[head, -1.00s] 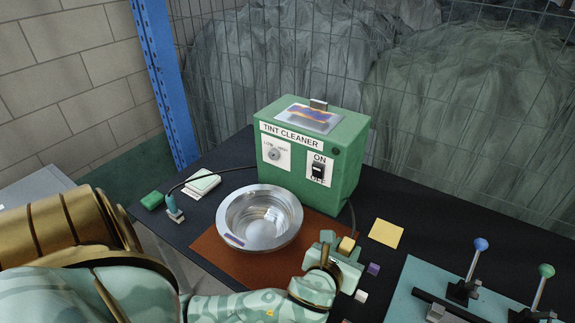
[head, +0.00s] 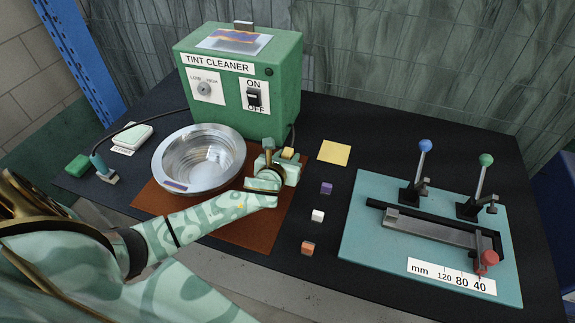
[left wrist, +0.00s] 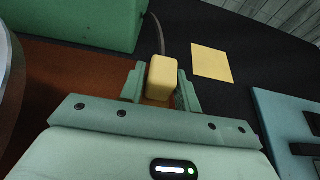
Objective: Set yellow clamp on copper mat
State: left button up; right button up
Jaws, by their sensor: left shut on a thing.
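The yellow clamp, a small rounded yellow block (head: 288,153), is held between the fingers of my left gripper (head: 284,160). The left wrist view shows the yellow block (left wrist: 162,78) squeezed between both finger pads of my left gripper (left wrist: 162,88). The copper mat (head: 258,226) is a flat brown-orange sheet under the metal bowl; it also shows in the left wrist view (left wrist: 58,72). The block is near the mat's right back edge. I cannot tell its height above the surface. My right gripper is not in view.
The metal bowl (head: 199,159) stands left of my gripper, the green tint cleaner box (head: 240,85) behind. A yellow square sheet (head: 334,152) and purple (head: 326,188), white (head: 317,216) and orange (head: 308,248) cubes lie right. A teal lever board (head: 370,235) is farther right.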

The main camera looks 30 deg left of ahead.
pick_arm(q)
notch_tip(320, 180, down, 2)
jog(key=shift+f+b, duration=0.1)
jog(key=shift+b, duration=0.2)
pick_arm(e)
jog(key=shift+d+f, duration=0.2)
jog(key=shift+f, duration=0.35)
pick_arm(q)
jog(key=shift+r, duration=0.2)
jog(key=shift+f, duration=0.15)
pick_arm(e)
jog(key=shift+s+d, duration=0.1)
pick_arm(q)
jog(key=o, duration=1.1)
